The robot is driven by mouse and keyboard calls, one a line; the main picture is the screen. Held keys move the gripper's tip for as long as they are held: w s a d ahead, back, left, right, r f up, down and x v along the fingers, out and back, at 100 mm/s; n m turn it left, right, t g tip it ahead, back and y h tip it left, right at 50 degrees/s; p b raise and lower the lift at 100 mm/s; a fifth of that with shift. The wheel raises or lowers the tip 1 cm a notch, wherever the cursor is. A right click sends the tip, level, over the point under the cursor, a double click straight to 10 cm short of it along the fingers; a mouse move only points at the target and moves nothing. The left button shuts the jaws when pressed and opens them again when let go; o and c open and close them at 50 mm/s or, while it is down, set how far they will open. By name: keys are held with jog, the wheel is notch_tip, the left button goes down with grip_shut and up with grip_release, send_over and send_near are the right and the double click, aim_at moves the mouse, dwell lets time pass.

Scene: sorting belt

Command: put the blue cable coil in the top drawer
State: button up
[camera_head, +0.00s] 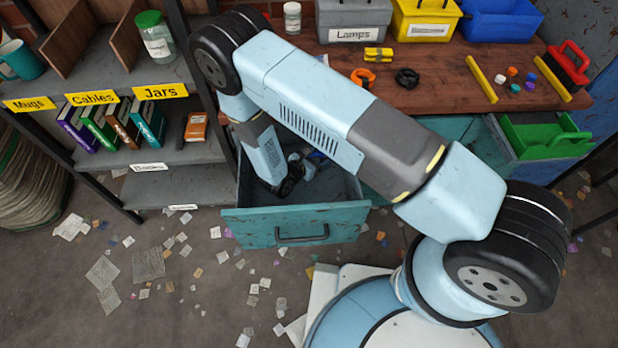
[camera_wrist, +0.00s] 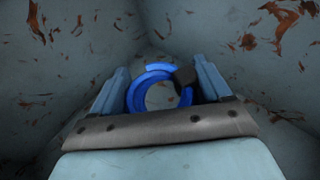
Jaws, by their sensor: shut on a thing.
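The blue cable coil (camera_wrist: 137,92) is a ring with a dark patch on its right side, seen between the two fingers of my gripper (camera_wrist: 160,72) in the wrist view. My gripper is shut on it. The teal drawer (camera_head: 295,226) under the workbench is pulled open in the head view. My gripper (camera_head: 300,168) is down inside the drawer, partly hidden by my arm. The wrist view shows the drawer's rust-flecked walls (camera_wrist: 250,40) around the coil. I cannot tell whether the coil touches the drawer's bottom.
Shelves (camera_head: 170,155) with books and a jar stand left of the drawer. The wooden bench top (camera_head: 450,95) holds orange and black coils (camera_head: 407,78), a yellow tape and bins. Paper scraps litter the floor.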

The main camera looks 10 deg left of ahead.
jog(key=shift+f, duration=4.25)
jog(key=o, duration=1.1)
jog(key=v, duration=0.7)
jog(key=shift+s+a+r, duration=0.1)
jog(key=shift+s, duration=0.15)
